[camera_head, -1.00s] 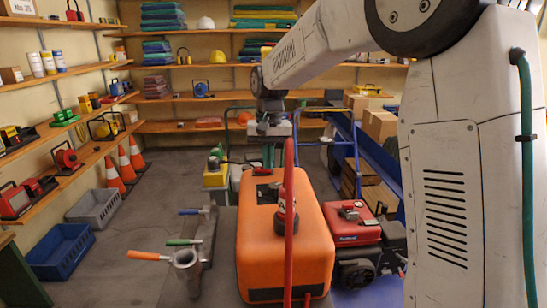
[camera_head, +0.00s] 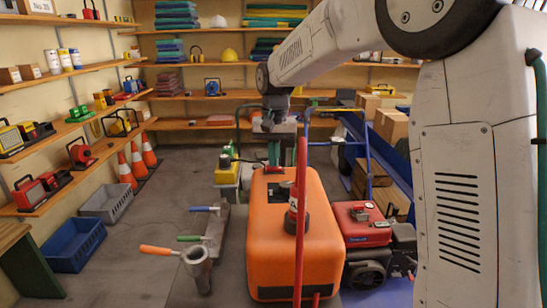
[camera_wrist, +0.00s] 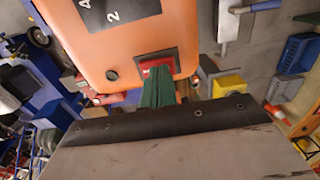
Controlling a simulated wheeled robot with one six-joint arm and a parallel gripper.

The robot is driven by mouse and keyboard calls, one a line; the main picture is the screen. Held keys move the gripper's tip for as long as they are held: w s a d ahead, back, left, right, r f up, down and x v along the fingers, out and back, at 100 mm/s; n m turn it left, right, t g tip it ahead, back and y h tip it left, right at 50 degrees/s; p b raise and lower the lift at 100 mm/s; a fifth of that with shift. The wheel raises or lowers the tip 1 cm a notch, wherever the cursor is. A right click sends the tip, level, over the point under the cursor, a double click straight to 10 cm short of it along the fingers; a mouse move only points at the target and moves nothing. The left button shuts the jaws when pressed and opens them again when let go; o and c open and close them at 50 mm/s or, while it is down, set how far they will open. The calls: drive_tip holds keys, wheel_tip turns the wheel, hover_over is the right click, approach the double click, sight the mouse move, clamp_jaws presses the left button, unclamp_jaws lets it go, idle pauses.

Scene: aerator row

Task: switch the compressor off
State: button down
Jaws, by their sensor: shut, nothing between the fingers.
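The large orange machine (camera_head: 292,245), which I take to be the compressor, stands in the middle of the head view. A red switch (camera_wrist: 157,64) in a dark frame sits on its orange housing in the wrist view. A black round knob (camera_wrist: 112,75) and a dark panel marked 2 and 4 (camera_wrist: 115,10) are on the same housing. My gripper (camera_wrist: 158,82) has green fingers. They are shut and empty, with their tips overlapping the switch's edge in the picture. I cannot tell whether they touch it or which way the switch is set.
A red upright pipe (camera_head: 300,220) stands in front of the orange machine. A red engine unit (camera_head: 362,222) is close on its right. Pipes with coloured lever handles (camera_head: 203,262) are on its left. Open floor lies further left, before blue (camera_head: 72,247) and grey crates (camera_head: 107,202).

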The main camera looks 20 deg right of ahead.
sight(280, 167)
wheel_tip(280, 167, up, 14)
drive_tip(key=d, duration=0.2)
drive_tip(key=shift+s, duration=0.25)
drive_tip(key=shift+f, duration=0.15)
